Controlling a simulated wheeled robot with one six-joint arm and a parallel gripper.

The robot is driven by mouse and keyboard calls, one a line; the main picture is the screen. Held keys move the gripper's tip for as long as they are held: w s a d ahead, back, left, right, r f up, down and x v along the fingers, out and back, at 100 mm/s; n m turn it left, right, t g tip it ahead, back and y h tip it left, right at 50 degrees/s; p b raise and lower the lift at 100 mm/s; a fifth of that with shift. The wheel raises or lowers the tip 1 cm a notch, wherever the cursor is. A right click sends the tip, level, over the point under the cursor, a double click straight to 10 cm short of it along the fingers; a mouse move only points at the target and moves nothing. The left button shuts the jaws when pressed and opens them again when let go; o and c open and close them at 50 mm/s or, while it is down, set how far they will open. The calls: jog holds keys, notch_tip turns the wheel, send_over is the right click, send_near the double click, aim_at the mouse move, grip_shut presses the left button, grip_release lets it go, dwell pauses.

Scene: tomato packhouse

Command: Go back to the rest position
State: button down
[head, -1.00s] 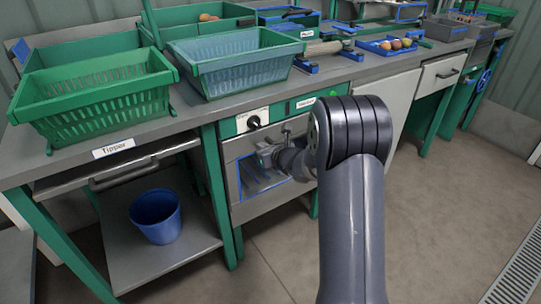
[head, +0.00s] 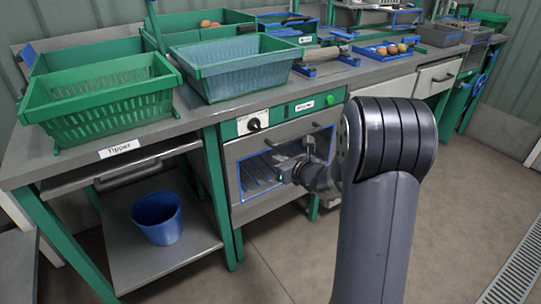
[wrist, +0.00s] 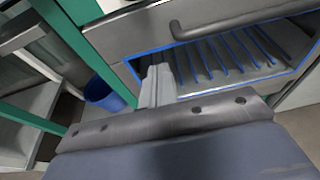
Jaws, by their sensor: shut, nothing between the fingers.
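My gripper (head: 279,172) is in front of the blue-framed window of the steriliser-like cabinet (head: 238,148) under the bench, its fingers pointing left in the head view. In the wrist view my gripper (wrist: 158,72) shows its fingers together with nothing held. The cabinet's door is shut, and its bar handle (wrist: 235,20) runs above the window in the wrist view. I cannot tell how far the fingertips are from the door.
Green crates (head: 100,108) and a crate with a bluish lining (head: 235,75) stand on the bench (head: 75,160). A blue bucket (head: 157,217) sits on the lower shelf at left. The floor (head: 470,200) at right is clear.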

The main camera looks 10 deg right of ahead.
jog(key=v, duration=0.3)
jog(key=shift+s+d, duration=0.1)
jog(key=shift+s, duration=0.2)
